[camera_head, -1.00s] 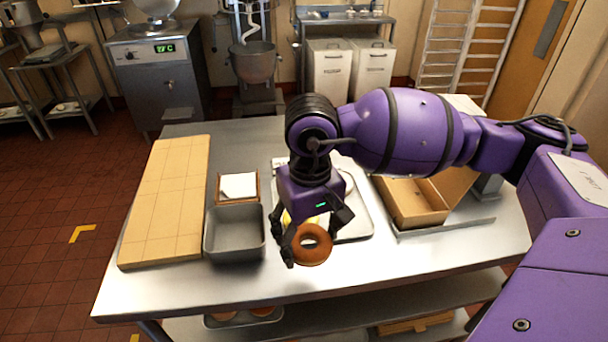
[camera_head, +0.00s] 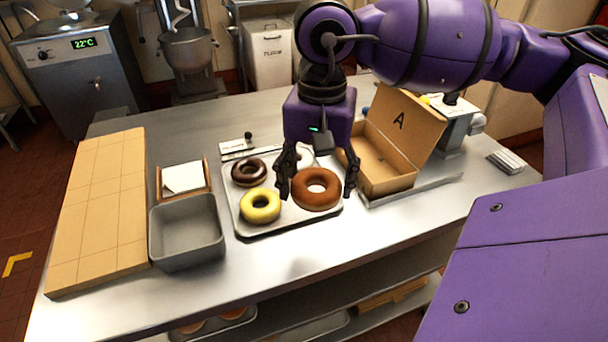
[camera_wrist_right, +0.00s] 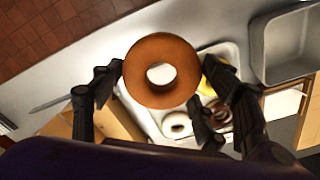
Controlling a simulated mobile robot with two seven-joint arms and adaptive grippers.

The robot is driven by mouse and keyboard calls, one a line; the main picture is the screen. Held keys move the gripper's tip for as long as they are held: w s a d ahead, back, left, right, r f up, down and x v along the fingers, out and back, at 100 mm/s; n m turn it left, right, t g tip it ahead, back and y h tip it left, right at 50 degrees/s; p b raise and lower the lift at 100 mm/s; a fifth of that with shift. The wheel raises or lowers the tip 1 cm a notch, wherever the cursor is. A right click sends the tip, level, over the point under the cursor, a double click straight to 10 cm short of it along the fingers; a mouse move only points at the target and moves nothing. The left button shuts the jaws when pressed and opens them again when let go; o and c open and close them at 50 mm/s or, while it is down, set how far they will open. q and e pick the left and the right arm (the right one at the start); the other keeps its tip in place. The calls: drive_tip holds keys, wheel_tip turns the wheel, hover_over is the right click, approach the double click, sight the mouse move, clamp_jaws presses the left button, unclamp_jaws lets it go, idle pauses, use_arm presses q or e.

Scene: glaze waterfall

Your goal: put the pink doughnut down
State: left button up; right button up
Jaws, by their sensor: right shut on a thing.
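My right gripper (camera_head: 317,187) is shut on a ring doughnut (camera_head: 319,204). It looks plain brown in both views, with no pink showing. In the head view it appears over the right part of the metal tray (camera_head: 239,229); I cannot tell its exact height. In the right wrist view the doughnut (camera_wrist_right: 165,46) sits between the fingers (camera_wrist_right: 160,82), with the tray behind it. On the tray are a dark chocolate doughnut (camera_head: 247,180), a yellow doughnut (camera_head: 260,214) and a white one (camera_head: 306,153), partly hidden by my gripper. My left gripper is not in view.
An open cardboard box (camera_head: 385,178) marked A stands right of the tray. An empty grey pan (camera_head: 187,247), a small wooden holder with white paper (camera_head: 184,177) and a wooden board (camera_head: 98,215) lie to the left. The table's front strip (camera_head: 300,257) is clear.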

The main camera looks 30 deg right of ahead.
sight(314, 169)
drive_tip(key=w+d+f, duration=0.1)
drive_tip(key=w, duration=0.1)
drive_tip(key=w+d+f, duration=0.2)
drive_tip(key=w, duration=0.1)
drive_tip(key=shift+w+d+f+p, duration=0.15)
drive_tip(key=shift+w+d+p, duration=0.05)
drive_tip(key=shift+w+p, duration=0.1)
drive_tip(key=w+f, duration=0.1)
drive_tip(key=w+d+f, duration=0.1)
drive_tip(key=w+f, duration=0.1)
drive_tip(key=f, duration=0.1)
drive_tip(key=shift+d+f, duration=0.1)
drive_tip(key=shift+d, duration=0.3)
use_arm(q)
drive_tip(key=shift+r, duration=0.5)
use_arm(e)
drive_tip(key=shift+w+d+f, duration=0.15)
drive_tip(key=shift+w+f, duration=0.05)
drive_tip(key=shift+f, duration=0.85)
drive_tip(key=shift+w+d+f, duration=0.1)
drive_tip(key=shift+w+f, duration=0.05)
drive_tip(key=shift+f, duration=0.85)
drive_tip(key=shift+f, duration=0.2)
drive_tip(key=o, duration=0.8)
drive_tip(key=shift+c, duration=0.2)
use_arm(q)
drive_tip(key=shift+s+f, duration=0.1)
use_arm(e)
drive_tip(key=shift+o, duration=0.5)
